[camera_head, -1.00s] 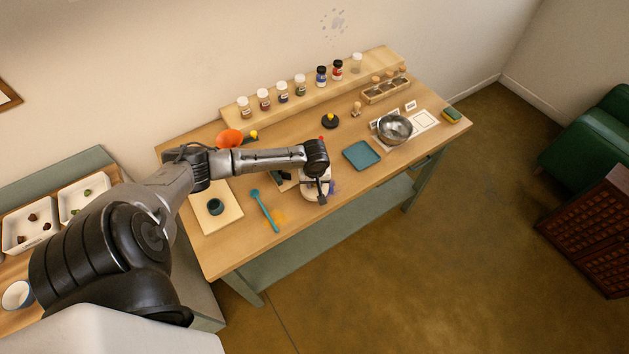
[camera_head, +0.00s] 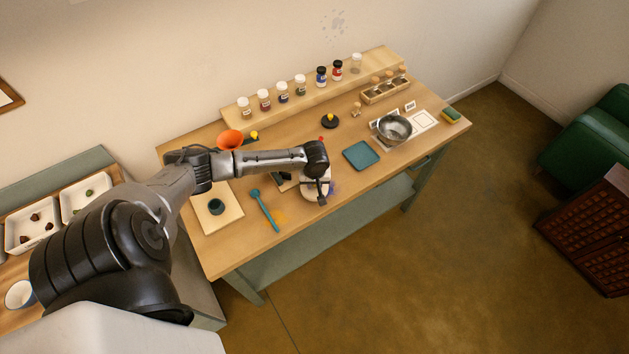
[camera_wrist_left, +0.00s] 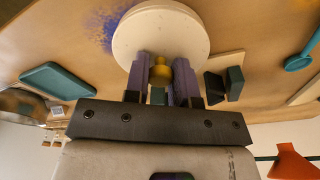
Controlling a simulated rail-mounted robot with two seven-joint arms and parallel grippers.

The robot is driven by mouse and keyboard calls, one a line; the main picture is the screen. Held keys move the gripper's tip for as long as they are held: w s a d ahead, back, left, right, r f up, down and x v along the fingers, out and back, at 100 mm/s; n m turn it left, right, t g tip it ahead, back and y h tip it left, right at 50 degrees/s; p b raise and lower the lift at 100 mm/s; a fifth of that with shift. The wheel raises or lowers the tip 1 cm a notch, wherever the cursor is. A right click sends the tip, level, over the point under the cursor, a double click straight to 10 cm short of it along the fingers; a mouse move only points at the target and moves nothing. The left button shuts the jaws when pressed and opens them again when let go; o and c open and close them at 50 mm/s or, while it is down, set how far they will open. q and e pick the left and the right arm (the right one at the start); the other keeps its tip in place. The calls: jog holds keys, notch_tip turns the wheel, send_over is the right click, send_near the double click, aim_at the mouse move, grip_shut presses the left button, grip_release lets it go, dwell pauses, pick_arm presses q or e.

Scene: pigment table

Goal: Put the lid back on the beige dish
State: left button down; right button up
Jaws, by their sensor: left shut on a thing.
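My left gripper (camera_head: 321,196) is over the front middle of the table. In the left wrist view my left gripper (camera_wrist_left: 161,75) is shut on the yellow knob (camera_wrist_left: 161,70) of a round cream lid (camera_wrist_left: 160,25). In the head view a pale round shape (camera_head: 309,188) shows under the gripper, partly hidden by my arm. I cannot tell how much of it is lid and how much is the beige dish, or whether the lid touches the dish. My right gripper is not in view.
A teal tray (camera_head: 361,155) lies to the right and a teal spoon (camera_head: 264,210) to the left. A dark lid with a yellow knob (camera_head: 330,121) sits behind. A metal bowl (camera_head: 394,129) stands farther right. Purple powder (camera_wrist_left: 102,30) marks the wood beside the lid.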

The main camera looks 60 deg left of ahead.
pick_arm(q)
jog(key=shift+p, duration=0.55)
dwell(0.8)
dwell(0.3)
jog(key=c, duration=1.3)
grip_release()
jog(key=o, duration=0.9)
